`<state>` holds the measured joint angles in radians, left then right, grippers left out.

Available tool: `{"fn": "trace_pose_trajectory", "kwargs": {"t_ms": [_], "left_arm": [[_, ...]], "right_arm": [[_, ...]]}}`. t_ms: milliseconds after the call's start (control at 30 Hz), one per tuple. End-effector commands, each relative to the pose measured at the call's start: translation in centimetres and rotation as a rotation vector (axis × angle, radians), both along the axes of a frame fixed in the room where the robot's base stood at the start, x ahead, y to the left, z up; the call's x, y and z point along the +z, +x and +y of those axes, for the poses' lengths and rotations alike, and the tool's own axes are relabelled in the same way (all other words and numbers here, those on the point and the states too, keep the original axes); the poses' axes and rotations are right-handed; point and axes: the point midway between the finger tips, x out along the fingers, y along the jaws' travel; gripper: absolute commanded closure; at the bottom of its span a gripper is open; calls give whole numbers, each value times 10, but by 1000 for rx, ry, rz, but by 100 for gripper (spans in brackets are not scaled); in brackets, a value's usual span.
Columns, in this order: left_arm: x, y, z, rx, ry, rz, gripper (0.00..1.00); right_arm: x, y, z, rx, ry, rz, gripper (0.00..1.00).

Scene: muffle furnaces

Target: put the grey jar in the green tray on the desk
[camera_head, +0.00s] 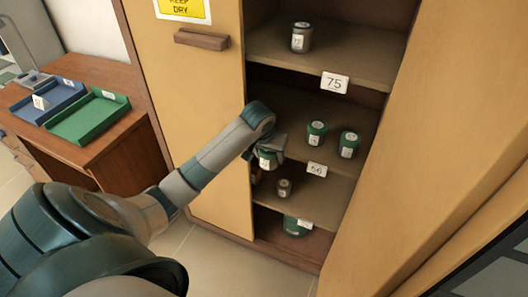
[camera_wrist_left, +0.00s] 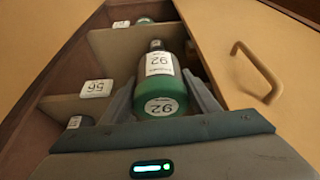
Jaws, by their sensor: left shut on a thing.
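My left gripper (camera_head: 270,147) is at the middle shelf of the open cabinet, shut on a jar with a green lid (camera_head: 268,160). In the left wrist view this jar (camera_wrist_left: 160,88) sits between the two fingers, with a green end and a dark greyish end and labels reading 92. A small grey jar (camera_head: 284,188) stands on the shelf below. A larger grey jar (camera_head: 301,38) stands on the upper shelf. The green tray (camera_head: 90,121) lies on the brown desk (camera_head: 118,76) at the left and looks empty. My right gripper is out of view.
Two green-lidded jars (camera_head: 316,133) (camera_head: 348,145) stand right of my gripper. A green container (camera_head: 297,226) is at the cabinet bottom. A blue tray (camera_head: 50,102) lies beside the green one. The cabinet's left door (camera_head: 200,110) stands between shelves and desk.

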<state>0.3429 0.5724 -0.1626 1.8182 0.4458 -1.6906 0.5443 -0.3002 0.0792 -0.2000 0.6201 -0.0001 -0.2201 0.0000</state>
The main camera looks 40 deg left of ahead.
Motion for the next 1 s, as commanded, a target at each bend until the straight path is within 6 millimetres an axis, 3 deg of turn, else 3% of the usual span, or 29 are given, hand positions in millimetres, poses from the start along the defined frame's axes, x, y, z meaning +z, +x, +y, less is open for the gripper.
{"fn": "trace_pose_trajectory", "kwargs": {"t_ms": [167, 267, 500, 600, 800, 1000], "left_arm": [[2, -4, -33, -42, 0, -5, 75], [4, -11, -64, -83, 1, -7, 75], [8, -49, -154, -205, 1, -8, 75], [9, -68, -183, -252, 0, -7, 75], [10, -95, -214, -303, 0, -2, 75], [11, -99, -218, -310, -1, 0, 75]], "right_arm": [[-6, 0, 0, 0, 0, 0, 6], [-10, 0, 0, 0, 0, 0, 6], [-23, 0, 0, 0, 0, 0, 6], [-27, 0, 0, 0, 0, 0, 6], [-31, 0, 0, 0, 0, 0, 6], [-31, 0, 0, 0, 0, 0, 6]]}}
